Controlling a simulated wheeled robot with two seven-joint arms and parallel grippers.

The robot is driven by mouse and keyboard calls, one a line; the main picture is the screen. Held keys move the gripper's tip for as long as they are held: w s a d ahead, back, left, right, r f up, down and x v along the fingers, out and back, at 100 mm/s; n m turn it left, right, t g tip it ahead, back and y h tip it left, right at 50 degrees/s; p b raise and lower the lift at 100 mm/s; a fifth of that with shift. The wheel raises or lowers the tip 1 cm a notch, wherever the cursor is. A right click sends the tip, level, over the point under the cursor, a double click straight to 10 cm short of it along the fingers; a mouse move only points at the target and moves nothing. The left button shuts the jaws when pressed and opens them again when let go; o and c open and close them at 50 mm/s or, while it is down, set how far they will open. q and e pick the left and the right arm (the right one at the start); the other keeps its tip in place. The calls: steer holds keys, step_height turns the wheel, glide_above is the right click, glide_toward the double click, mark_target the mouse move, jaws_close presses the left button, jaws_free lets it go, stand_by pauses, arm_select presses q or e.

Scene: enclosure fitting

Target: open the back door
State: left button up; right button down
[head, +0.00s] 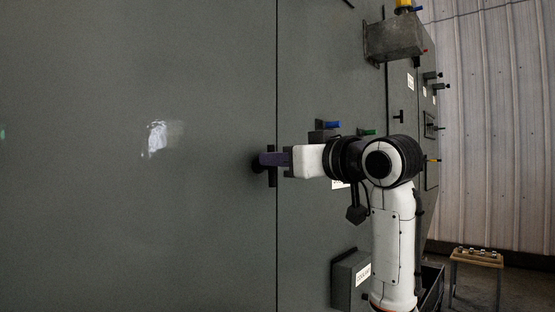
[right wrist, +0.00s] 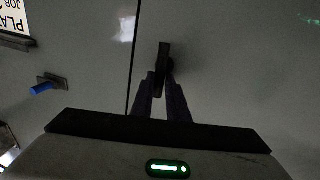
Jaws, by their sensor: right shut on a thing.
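A large grey-green door panel (head: 140,220) fills the left of the head view, bounded by a thin dark vertical seam. It looks flush with the panel on its right. A dark handle (head: 272,178) stands on it close to the seam; it also shows in the right wrist view (right wrist: 163,57). My right gripper (head: 265,159) reaches in from the right and is shut on the handle. In the right wrist view its two purple fingers (right wrist: 162,82) are on either side of the handle's lower part. My left gripper is in neither view.
Right of the seam, a blue peg (head: 332,125) and green peg (head: 367,132) stick out near my right arm. A grey box (head: 395,40) juts out above, a labelled box (head: 350,280) below. A small stool (head: 476,262) stands far right near the corrugated wall (head: 490,130).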

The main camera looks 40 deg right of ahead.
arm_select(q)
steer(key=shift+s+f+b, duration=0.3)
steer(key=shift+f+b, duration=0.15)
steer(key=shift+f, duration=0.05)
arm_select(e)
steer(key=shift+a+f+n+t+y, duration=0.1)
steer(key=shift+n+t, duration=0.15)
steer(key=shift+n, duration=1.15)
steer(key=shift+a+f+n+t+y, duration=0.1)
steer(key=shift+f+n+t, duration=0.1)
steer(key=shift+n, duration=1.2)
steer(key=shift+a+f+n+t+y, duration=0.1)
steer(key=shift+n+t, duration=0.15)
steer(key=shift+n, duration=1.15)
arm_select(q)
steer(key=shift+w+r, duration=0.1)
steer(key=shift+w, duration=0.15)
arm_select(e)
steer(key=shift+r, duration=0.1)
steer(key=c, duration=1.7)
jaws_free()
steer(key=shift+c, duration=0.2)
steer(key=shift+s, duration=0.1)
